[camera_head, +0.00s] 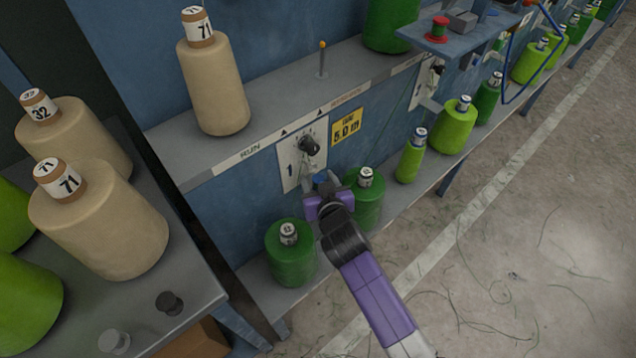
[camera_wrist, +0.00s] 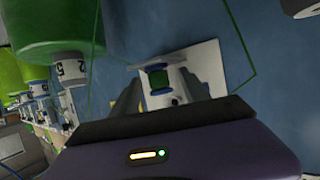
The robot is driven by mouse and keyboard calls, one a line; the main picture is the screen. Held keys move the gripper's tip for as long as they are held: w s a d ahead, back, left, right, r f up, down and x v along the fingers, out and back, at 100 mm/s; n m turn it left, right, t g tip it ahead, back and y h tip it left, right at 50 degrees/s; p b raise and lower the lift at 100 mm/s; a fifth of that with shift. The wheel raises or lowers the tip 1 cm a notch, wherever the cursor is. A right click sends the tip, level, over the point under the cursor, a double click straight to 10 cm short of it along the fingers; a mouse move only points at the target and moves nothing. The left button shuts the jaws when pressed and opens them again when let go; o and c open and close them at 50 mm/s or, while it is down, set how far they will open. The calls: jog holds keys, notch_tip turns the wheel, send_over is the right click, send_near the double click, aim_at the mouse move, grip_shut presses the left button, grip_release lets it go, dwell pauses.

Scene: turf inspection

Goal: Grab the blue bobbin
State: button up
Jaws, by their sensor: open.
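A small blue bobbin (camera_head: 321,178) shows at the tip of my gripper (camera_head: 318,186) in the head view, in front of the white plate below the grey shelf. In the wrist view, a small spool (camera_wrist: 159,79) with dark blue ends and a green middle stands in front of a white plate; it looks like the same bobbin. My gripper (camera_wrist: 160,95) is open, with one finger on each side of the spool. I cannot tell whether the fingers touch it. My wrist hides part of the bobbin in the head view.
Green cones (camera_head: 291,257) and (camera_head: 368,200) stand on the lower shelf on both sides of my gripper. A dial plate (camera_head: 301,160) is just above. Floor at right is open.

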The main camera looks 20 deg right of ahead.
grip_shut()
jog(key=shift+r, duration=0.1)
dwell(0.3)
